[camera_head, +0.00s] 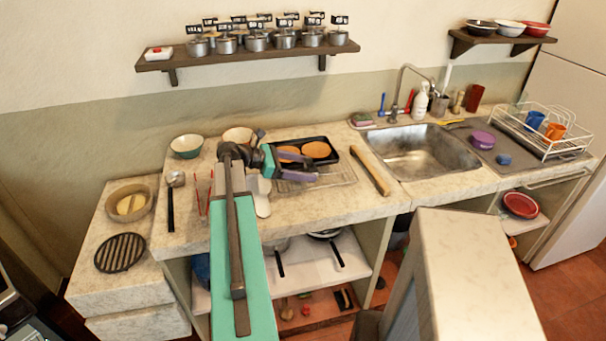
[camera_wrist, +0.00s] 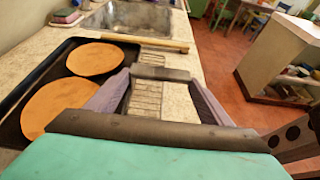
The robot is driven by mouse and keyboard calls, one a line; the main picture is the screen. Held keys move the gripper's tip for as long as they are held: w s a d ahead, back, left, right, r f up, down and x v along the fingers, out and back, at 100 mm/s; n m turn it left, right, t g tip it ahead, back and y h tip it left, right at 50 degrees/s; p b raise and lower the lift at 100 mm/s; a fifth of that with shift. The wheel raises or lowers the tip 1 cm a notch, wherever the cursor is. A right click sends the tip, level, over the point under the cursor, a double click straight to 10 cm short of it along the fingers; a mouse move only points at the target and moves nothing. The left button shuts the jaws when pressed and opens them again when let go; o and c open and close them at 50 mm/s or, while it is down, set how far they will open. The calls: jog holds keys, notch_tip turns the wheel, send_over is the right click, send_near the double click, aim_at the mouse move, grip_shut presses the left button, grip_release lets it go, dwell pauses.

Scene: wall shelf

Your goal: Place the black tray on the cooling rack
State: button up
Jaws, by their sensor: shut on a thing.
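The black tray (camera_head: 325,140) holds two flat orange-brown rounds and is at the back of the counter, behind my gripper. It fills the left of the wrist view (camera_wrist: 50,72). The wire cooling rack (camera_head: 335,178) lies on the counter just in front of the tray, and its bars show between my fingers in the wrist view (camera_wrist: 146,98).
A wooden bar (camera_head: 370,170) lies right of the rack, before the sink (camera_head: 415,152). Bowls (camera_head: 186,146) and a ladle (camera_head: 171,190) are on the left. A wall shelf (camera_head: 250,55) with several pots hangs above. A pale block-like unit (camera_head: 470,270) stands in front.

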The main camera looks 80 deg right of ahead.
jog(key=shift+f+p, duration=0.6)
jog(key=shift+f, duration=1.05)
jog(key=o, duration=1.3)
jog(key=shift+w, duration=0.1)
jog(key=shift+b+v, duration=1.65)
jog(key=shift+v, duration=4.3)
